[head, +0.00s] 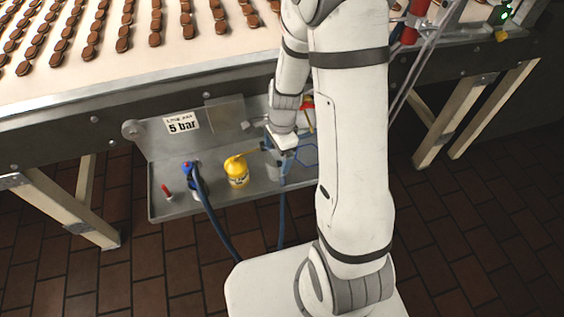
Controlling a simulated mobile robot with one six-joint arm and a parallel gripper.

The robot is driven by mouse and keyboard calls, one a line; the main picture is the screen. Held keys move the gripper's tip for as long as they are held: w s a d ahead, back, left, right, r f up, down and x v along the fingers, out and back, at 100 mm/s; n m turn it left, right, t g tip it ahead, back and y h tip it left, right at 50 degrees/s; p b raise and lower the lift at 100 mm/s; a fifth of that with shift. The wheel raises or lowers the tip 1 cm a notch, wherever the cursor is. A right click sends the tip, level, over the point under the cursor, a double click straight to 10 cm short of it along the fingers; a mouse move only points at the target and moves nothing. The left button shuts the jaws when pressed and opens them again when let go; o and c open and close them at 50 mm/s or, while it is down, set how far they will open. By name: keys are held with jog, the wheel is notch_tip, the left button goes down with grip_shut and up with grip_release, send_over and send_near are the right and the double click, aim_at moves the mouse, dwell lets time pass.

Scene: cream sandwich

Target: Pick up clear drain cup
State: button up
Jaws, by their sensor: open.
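A small, greyish translucent cup (272,162), which looks like the clear drain cup, is on the metal shelf, right of the yellow can. It is partly hidden by my gripper and hard to make out. My gripper (287,160) is at the end of my white arm, over the right part of the shelf, with its bluish fingers reaching down beside the cup. The gripper is open. I cannot tell whether the cup is between the fingers or touching them.
The metal shelf (222,203) also holds a yellow can with a spout (237,171), a blue-handled tool with a hose (196,181) and a small red-tipped item (167,192). A conveyor (150,75) with rows of brown biscuits runs above. My arm hides the shelf's right end.

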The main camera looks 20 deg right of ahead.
jog(key=f, duration=0.3)
jog(key=f+b, duration=0.1)
jog(key=f, duration=0.3)
jog(key=shift+w+a+f, duration=0.1)
jog(key=shift+w+f, duration=0.1)
jog(key=shift+f, duration=0.1)
jog(key=c, duration=1.1)
